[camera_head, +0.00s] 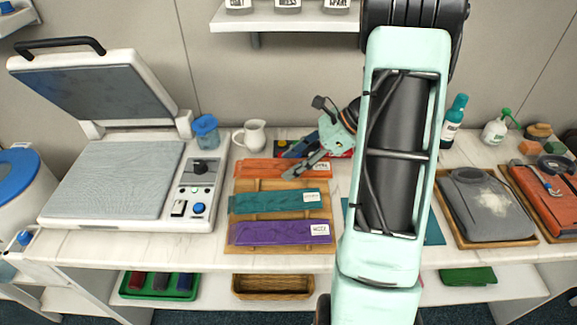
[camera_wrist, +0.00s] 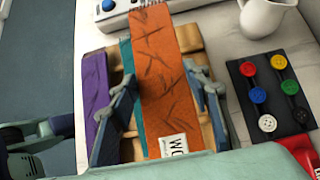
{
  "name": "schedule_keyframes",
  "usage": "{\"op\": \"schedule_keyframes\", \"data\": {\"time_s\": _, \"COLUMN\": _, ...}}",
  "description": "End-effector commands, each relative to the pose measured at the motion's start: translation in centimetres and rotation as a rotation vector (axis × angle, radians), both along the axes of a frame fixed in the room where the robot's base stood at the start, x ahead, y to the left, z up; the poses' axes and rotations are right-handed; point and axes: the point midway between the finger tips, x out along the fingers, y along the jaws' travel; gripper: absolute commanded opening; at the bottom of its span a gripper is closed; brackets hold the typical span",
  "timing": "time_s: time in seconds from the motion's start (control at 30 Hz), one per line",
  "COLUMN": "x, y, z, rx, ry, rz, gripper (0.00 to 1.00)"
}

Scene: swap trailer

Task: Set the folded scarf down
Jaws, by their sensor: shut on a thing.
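The folded orange scarf (camera_head: 262,169) with a white label lies across the back end of a slatted wooden board (camera_head: 262,185) in the head view. My gripper (camera_head: 303,168) is at its right part, shut on it. In the wrist view the orange scarf (camera_wrist: 166,85) runs between the two fingers of my gripper (camera_wrist: 165,92). I cannot tell whether it touches the board or is slightly above it. A teal folded scarf (camera_head: 265,202) and a purple folded scarf (camera_head: 270,234) lie in front of it on the board.
A heat press (camera_head: 115,180) stands open at left. In the wrist view a dark card of coloured buttons (camera_wrist: 252,88) lies beside the board. A grey garment (camera_head: 485,205) is at right. My arm hides the middle.

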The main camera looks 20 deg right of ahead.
Motion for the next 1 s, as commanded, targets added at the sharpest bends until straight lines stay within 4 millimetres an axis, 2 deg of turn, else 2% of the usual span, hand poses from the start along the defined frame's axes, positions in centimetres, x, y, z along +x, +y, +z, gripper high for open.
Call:
{"op": "schedule_keyframes", "data": {"time_s": 0.03, "x": -0.6, "y": 0.0, "z": 0.8, "rx": -0.001, "ry": -0.002, "rz": -0.001, "gripper": 0.15}}
{"op": "schedule_keyframes", "data": {"time_s": 0.3, "x": -5.3, "y": 0.3, "z": 2.8, "rx": 0.0, "ry": -0.002, "rz": -0.001, "gripper": 0.15}}
{"op": "schedule_keyframes", "data": {"time_s": 0.5, "x": -7.8, "y": 0.4, "z": 3.9, "rx": -0.001, "ry": -0.001, "rz": -0.001, "gripper": 0.15}}
{"op": "schedule_keyframes", "data": {"time_s": 0.7, "x": -9.2, "y": 0.5, "z": 4.5, "rx": 0.0, "ry": 0.0, "rz": 0.0, "gripper": 0.15}}
{"op": "schedule_keyframes", "data": {"time_s": 1.0, "x": -9.7, "y": 0.7, "z": 4.7, "rx": 0.001, "ry": 0.0, "rz": 0.004, "gripper": 0.15}}
